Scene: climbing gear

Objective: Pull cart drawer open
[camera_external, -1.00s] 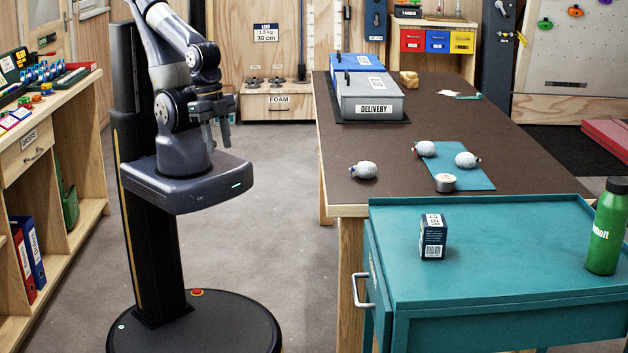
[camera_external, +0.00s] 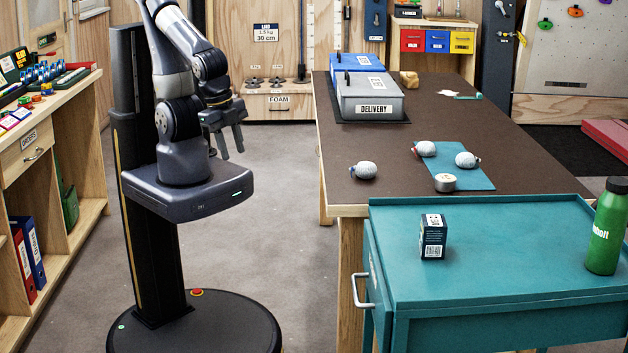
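The teal cart (camera_external: 480,262) stands at the lower right, in front of the brown table. Its drawer handle (camera_external: 362,294), a pale metal bar, sticks out from the cart's left side. The drawer's front is seen at a steep angle, so I cannot tell how far it is out. My gripper (camera_external: 232,155) hangs well to the left of the handle and higher, above the floor beside my column. Its two fingers are apart, point downward and hold nothing.
A dark box (camera_external: 433,237) and a green bottle (camera_external: 606,228) stand on the cart. The brown table (camera_external: 345,140) holds ball-like items, a small tin (camera_external: 445,182) and a grey delivery box (camera_external: 370,97). Floor (camera_external: 285,210) between my base and the cart is clear. A wooden shelf (camera_external: 82,150) stands left.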

